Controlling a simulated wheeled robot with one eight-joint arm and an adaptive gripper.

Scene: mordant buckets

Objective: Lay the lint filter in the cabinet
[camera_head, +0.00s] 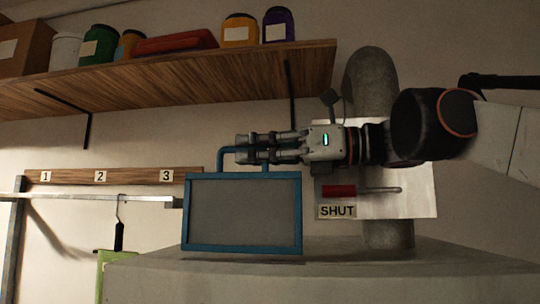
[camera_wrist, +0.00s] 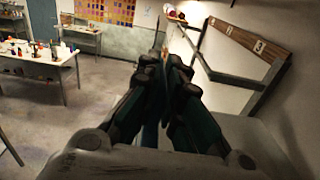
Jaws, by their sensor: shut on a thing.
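The lint filter (camera_head: 243,213) is a grey mesh panel in a blue frame with a blue handle on top. My gripper (camera_head: 240,149) comes in from the right and is shut on the handle. The filter hangs upright below my fingers, over the front of a grey cabinet-like body (camera_head: 400,275). A dark shadow lies under its lower edge; I cannot tell whether it touches. No opening in the body is clearly visible. In the wrist view my gripper (camera_wrist: 158,75) shows with a strip of the blue filter (camera_wrist: 151,132) between the fingers.
A wooden shelf (camera_head: 180,80) with jars and a box runs above. A grey pipe (camera_head: 372,75) and a panel with a red-handled lever and a SHUT label (camera_head: 337,211) stand behind my gripper. A numbered rail (camera_head: 110,176) and a metal rack (camera_head: 90,196) are at left.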

